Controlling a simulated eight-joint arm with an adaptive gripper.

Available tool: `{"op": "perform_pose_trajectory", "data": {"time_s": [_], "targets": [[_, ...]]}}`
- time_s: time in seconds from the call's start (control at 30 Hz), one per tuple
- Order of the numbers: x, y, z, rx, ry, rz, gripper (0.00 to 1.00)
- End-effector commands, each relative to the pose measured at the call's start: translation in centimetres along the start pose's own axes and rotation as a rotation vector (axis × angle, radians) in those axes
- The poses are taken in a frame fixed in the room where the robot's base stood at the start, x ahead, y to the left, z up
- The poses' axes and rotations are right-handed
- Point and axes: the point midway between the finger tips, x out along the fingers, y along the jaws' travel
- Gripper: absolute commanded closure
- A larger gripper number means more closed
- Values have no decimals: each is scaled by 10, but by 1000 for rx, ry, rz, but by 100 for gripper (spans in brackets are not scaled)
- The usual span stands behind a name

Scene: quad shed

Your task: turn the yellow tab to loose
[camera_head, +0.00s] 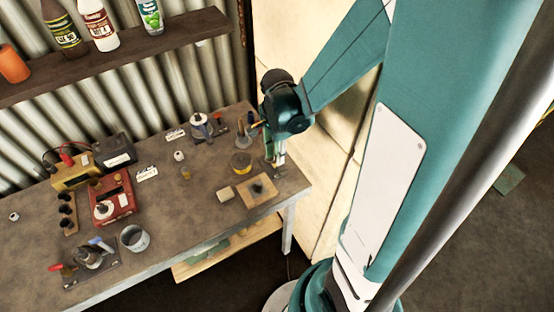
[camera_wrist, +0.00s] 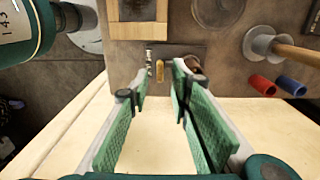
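The yellow tab (camera_wrist: 160,71) is a small upright strip on a dark plate (camera_wrist: 172,49) at the table's edge in the wrist view. I cannot tell how far above the tab the fingertips are. In the head view my gripper (camera_head: 279,158) points down near the table's right end; the tab cannot be made out there.
A wooden board with a dark centre (camera_head: 265,201) and a round tin (camera_head: 241,163) stand close by. A spool (camera_wrist: 259,43) and red (camera_wrist: 263,85) and blue (camera_wrist: 291,86) cylinders lie right of my gripper. A red box (camera_head: 112,198) and other items crowd the table's left.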

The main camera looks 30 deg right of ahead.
Motion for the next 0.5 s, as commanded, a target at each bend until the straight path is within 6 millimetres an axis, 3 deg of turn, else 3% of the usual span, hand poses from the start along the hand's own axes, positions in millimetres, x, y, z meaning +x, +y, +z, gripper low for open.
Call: {"op": "perform_pose_trajectory", "data": {"time_s": [0.5], "targets": [[30, 0, 0, 0, 0, 0, 79]]}}
